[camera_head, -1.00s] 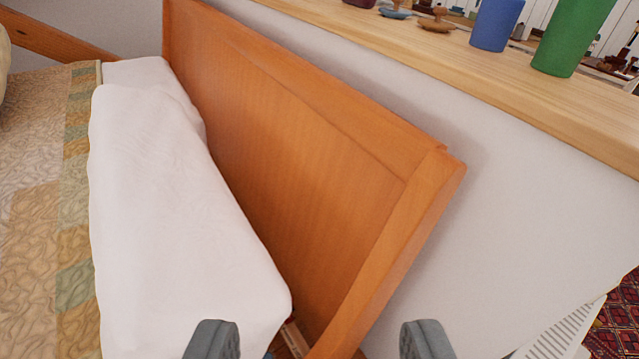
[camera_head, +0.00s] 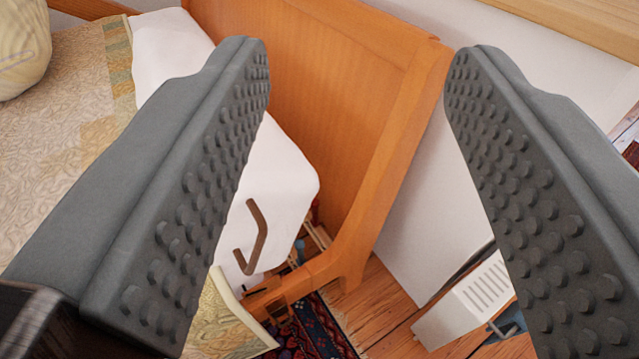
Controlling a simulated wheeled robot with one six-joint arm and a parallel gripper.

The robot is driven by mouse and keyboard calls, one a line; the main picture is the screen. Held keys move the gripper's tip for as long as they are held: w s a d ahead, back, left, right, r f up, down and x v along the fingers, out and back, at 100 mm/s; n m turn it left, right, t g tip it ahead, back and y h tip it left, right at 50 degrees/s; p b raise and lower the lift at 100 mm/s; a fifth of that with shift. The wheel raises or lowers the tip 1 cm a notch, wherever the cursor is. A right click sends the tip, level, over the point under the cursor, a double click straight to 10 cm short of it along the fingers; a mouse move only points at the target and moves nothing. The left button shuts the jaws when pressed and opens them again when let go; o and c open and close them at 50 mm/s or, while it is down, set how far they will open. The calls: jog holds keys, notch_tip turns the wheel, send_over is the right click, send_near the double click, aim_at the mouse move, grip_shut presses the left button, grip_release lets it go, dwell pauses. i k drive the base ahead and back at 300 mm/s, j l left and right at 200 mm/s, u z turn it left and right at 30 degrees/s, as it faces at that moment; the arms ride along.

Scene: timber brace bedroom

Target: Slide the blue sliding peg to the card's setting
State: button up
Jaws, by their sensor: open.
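My gripper (camera_head: 358,60) is open and empty. Its two grey studded fingers reach up from the lower left and lower right, wide apart, above the corner of a bed. No blue sliding peg and no card can be made out in this view. The fingers hide parts of the bed on the left and of the wall and floor on the right.
The wooden headboard (camera_head: 330,75) stands between the white pillow (camera_head: 275,180) and the pale wall (camera_head: 425,225). Below are a plank floor (camera_head: 385,305), a dark patterned rug (camera_head: 310,335) and a white slatted object (camera_head: 470,300). A wooden ledge (camera_head: 590,25) crosses the upper right.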

aim_at(298, 245)
jog(key=k+u, duration=0.2)
jog(key=k, duration=0.2)
jog(key=u, duration=1.2)
jog(key=z, duration=1.2)
